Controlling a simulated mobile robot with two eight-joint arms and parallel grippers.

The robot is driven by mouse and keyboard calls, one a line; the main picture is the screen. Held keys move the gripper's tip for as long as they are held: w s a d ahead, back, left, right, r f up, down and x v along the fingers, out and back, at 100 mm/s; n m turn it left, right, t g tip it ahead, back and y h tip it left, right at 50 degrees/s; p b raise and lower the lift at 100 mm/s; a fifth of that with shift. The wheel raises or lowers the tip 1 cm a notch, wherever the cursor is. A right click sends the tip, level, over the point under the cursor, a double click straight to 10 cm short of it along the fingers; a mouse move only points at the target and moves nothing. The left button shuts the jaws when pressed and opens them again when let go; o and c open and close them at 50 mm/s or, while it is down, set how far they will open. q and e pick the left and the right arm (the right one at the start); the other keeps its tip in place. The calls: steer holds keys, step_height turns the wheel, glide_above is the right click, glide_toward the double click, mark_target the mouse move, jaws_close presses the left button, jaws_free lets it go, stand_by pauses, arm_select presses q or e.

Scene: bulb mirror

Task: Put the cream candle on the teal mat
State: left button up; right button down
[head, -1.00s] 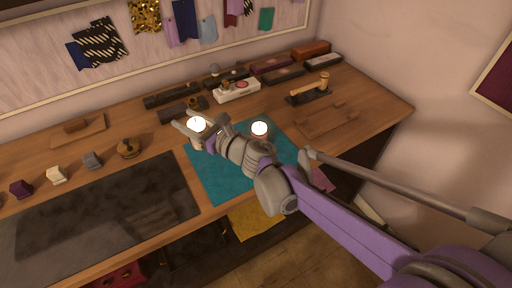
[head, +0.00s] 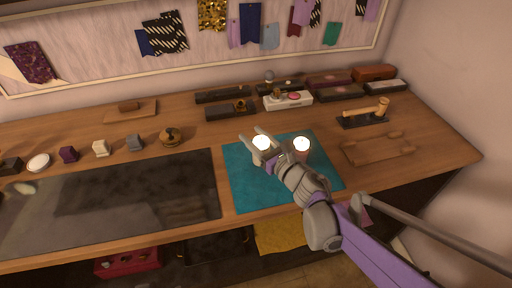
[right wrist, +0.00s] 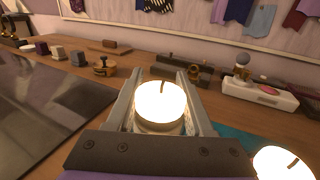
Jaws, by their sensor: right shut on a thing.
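My right gripper (head: 258,139) is shut on a lit candle (head: 262,143) with a pale cream side, which stands upright between the fingers in the right wrist view (right wrist: 160,104). In the head view this candle overlaps the back part of the teal mat (head: 245,185); I cannot tell whether it touches the mat. A second lit candle (head: 302,145), with a pinkish side, stands at the mat's back right, just right of the held one. It also shows in the right wrist view (right wrist: 283,165). My right arm covers part of the mat. My left gripper is out of view.
A dark glossy panel (head: 110,200) lies left of the mat. A brass piece (head: 171,137) and small blocks stand behind it. A white box (head: 288,100) and dark cases line the back. A mallet (head: 370,112) and wooden tray (head: 378,149) lie right. The mat's left part is bare.

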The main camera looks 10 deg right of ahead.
steer(key=shift+f+b, duration=0.45)
steer(key=shift+f, duration=1.15)
steer(key=shift+f, duration=0.2)
steer(key=shift+c, duration=1.4)
jaws_free()
steer(key=shift+r, duration=0.15)
steer(key=shift+s+d+r, duration=0.1)
steer(key=shift+s, duration=0.1)
steer(key=p+v, duration=0.1)
steer(key=v, duration=1)
steer(key=shift+s+d, duration=0.15)
steer(key=shift+s, duration=0.1)
